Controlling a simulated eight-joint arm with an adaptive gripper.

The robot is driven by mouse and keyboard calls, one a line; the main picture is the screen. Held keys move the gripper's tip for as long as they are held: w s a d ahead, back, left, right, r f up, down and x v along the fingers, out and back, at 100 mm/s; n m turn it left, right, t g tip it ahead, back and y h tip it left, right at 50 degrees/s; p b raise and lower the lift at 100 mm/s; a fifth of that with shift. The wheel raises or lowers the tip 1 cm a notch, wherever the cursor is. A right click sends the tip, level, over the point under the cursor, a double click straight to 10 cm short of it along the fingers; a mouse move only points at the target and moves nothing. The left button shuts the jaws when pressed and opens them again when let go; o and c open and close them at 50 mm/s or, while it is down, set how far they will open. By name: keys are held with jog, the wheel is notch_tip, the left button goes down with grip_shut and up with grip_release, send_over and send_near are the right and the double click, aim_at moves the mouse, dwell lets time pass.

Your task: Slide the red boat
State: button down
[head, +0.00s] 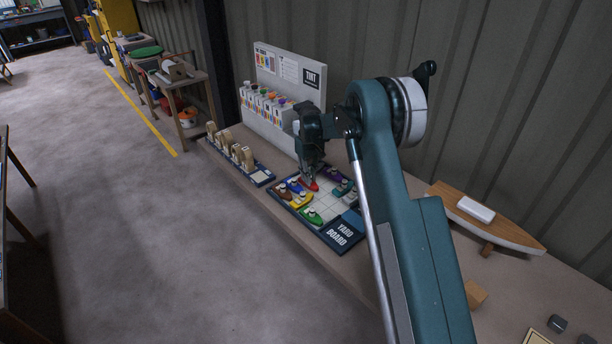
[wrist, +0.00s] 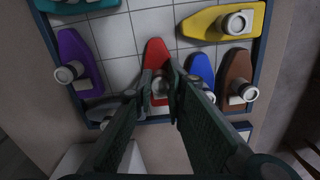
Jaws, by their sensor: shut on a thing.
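The red boat (wrist: 155,55) lies on the gridded yard board (wrist: 118,70), at the board's edge in the wrist view. My gripper (wrist: 161,88) is shut on its upright post, one finger on each side. In the head view the red boat (head: 311,184) shows just below my gripper (head: 309,178), near the back of the yard board (head: 322,239). A blue boat (wrist: 201,70) lies close to its right in the wrist view, and a grey boat (wrist: 105,110) lies to its left.
On the board are also a brown boat (wrist: 236,68), a yellow boat (wrist: 215,20), a purple boat (wrist: 75,50) and a green boat (head: 312,216). Clear grid squares (wrist: 150,22) lie ahead of the red boat's bow. A tint stand (head: 285,65) rises behind the board.

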jog(key=s+d+b, duration=0.3)
jog(key=s+d, duration=1.7)
jog(key=shift+s, duration=0.1)
jog(key=c, duration=2.4)
grip_release()
jog(key=shift+s+d, duration=0.15)
jog(key=shift+o, duration=0.4)
notch_tip(320, 180, up, 12)
jog(key=shift+r, duration=0.1)
